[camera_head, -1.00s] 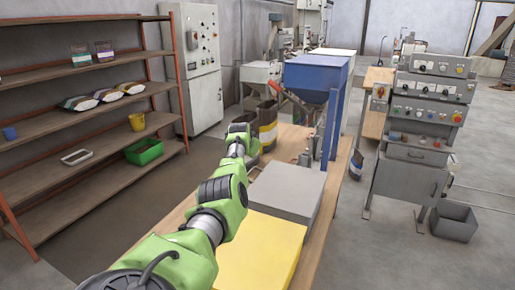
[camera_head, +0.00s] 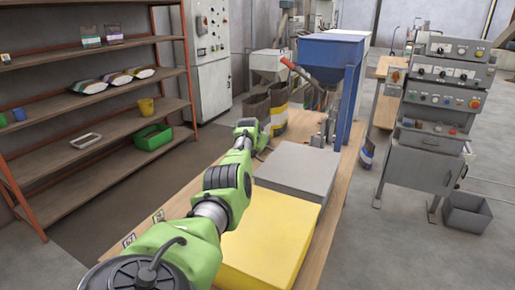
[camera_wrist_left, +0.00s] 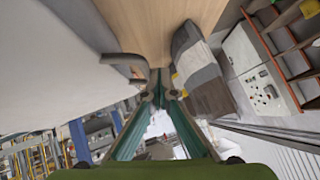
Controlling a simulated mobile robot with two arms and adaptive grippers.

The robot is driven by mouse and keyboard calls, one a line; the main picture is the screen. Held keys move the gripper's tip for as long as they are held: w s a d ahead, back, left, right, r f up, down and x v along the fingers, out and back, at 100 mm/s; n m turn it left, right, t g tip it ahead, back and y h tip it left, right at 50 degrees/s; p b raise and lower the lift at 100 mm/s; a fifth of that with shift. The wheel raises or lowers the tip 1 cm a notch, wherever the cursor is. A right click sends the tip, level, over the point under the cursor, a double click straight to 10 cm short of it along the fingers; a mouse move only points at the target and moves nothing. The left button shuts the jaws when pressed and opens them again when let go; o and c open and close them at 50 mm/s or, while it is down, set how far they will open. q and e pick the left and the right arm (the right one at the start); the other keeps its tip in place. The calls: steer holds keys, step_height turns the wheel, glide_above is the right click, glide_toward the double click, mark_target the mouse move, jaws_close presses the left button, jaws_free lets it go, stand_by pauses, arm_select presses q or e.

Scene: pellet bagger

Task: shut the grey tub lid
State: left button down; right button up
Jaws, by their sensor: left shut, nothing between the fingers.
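The grey tub (camera_head: 298,168) stands on the wooden bench, behind the yellow tub. Its flat grey top is level in the head view, and I cannot tell whether the lid is fully shut. My left arm reaches along the tub's left side. In the left wrist view my left gripper (camera_wrist_left: 158,97) is shut and empty, with a large pale grey surface, probably the grey tub (camera_wrist_left: 55,70), beside it on the left. A dark curved piece (camera_wrist_left: 125,62) sticks out from that surface's edge. The fingertips are not clear in the head view. My right gripper is out of view.
The yellow tub (camera_head: 268,238) stands in front of the grey one. Open bags (camera_head: 277,120) stand near the far end of the bench, by the blue hopper (camera_head: 328,58). A shelf rack (camera_head: 95,110) is at left and a control panel (camera_head: 436,90) at right.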

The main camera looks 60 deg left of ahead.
arm_select(q)
steer(key=v, duration=1.2)
stand_by(0.5)
steer(key=shift+f, duration=0.1)
